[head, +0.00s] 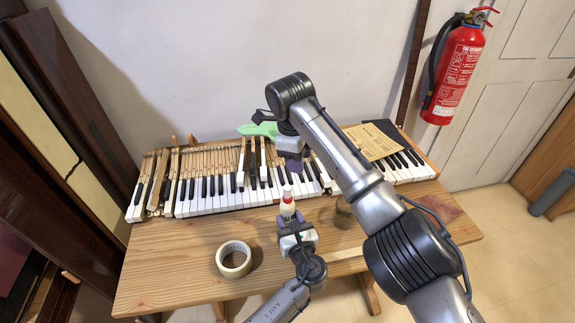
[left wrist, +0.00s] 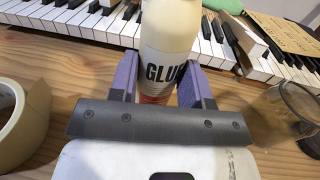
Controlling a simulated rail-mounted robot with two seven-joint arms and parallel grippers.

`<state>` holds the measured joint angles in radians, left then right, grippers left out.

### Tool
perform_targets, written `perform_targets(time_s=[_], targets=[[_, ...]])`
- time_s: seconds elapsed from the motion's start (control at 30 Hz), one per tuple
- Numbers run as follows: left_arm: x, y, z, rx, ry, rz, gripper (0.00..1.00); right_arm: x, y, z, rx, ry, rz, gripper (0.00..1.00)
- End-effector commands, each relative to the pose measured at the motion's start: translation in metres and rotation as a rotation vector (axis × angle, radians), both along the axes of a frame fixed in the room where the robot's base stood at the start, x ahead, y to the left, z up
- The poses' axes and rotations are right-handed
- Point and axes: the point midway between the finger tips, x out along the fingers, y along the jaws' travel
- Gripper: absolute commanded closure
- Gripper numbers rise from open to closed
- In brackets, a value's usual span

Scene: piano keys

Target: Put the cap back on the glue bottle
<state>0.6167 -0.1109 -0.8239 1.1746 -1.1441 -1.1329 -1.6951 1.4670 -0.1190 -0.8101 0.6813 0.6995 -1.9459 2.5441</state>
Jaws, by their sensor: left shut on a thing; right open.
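A pale glue bottle (head: 287,208) with a red tip stands roughly upright in my left gripper (head: 290,222), at the front edge of the piano keys. In the left wrist view the bottle (left wrist: 166,32) shows its "GLUE" lettering between the two purple fingers of my left gripper (left wrist: 163,85), which are shut on it. Its top is out of that view. My right gripper (head: 292,162) is open above the keys, behind the bottle and apart from it. My right arm hides part of that area. I cannot make out a separate cap.
A tape roll (head: 234,259) lies on the wooden table (head: 170,270), left of the bottle. A clear jar (head: 343,214) stands to the right. A green object (head: 258,130) is behind my right gripper. A tan paper (head: 371,142) lies over the right-hand keys.

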Motion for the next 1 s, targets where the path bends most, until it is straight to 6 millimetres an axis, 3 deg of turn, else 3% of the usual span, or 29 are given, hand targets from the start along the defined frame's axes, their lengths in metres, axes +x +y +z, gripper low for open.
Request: perform_targets(time_s=[0.5, 1.0], targets=[[0.0, 0.0, 0.0, 0.001, 0.001, 0.0, 1.0, -0.009, 0.016, -0.013, 0.004, 0.163, 1.107, 0.57], [0.0, 0.0, 0.0, 0.001, 0.001, 0.0, 1.0, -0.013, 0.027, -0.014, -0.001, 0.192, 2.112, 0.57]])
